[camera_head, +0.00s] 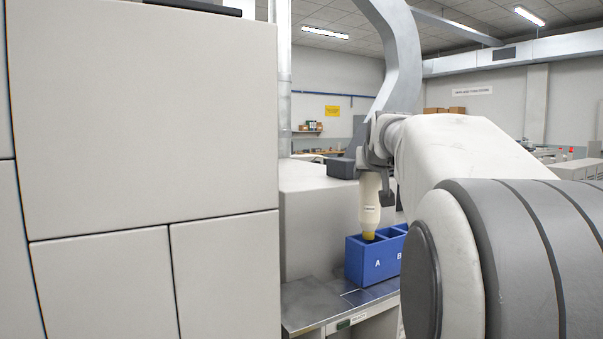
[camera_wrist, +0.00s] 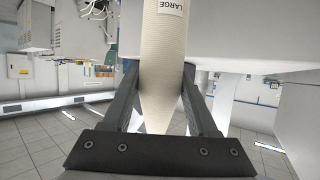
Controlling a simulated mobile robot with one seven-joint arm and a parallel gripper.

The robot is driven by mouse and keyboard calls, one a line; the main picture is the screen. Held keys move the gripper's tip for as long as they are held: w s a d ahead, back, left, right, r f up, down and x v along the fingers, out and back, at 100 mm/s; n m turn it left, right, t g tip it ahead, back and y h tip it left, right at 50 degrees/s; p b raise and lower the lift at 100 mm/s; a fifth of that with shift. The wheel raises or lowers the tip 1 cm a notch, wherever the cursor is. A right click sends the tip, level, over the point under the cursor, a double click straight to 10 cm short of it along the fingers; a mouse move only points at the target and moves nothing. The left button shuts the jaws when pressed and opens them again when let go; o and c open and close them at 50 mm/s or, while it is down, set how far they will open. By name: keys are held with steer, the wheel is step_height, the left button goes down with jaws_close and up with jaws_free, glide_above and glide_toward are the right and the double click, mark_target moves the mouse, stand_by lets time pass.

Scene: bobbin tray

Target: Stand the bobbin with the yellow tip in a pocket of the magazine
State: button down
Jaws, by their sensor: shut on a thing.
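The cream bobbin (camera_head: 370,200) hangs close to upright with its yellow tip (camera_head: 369,236) pointing down. My gripper (camera_head: 374,160) is shut on its upper end. In the wrist view the bobbin (camera_wrist: 162,60) sits between the two fingers of my gripper (camera_wrist: 162,82), with a "LARGE" label at the top edge; its yellow tip is out of that view. The blue magazine (camera_head: 364,272) stands below, with pockets marked A and B. The yellow tip is at the mouth of pocket A; I cannot tell how far it is inside. My arm hides the magazine's right part.
The magazine stands on a grey metal worktop (camera_head: 310,305). A large pale cabinet (camera_head: 140,120) fills the left side. A pale housing (camera_head: 310,215) stands just behind and left of the magazine. Some bare worktop shows in front of the magazine.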

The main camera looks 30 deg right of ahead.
mark_target(371, 215)
steer(key=shift+f+b, duration=4.1)
steer(key=shift+f, duration=0.75)
steer(key=shift+c, duration=0.5)
jaws_free()
steer(key=shift+s, duration=0.1)
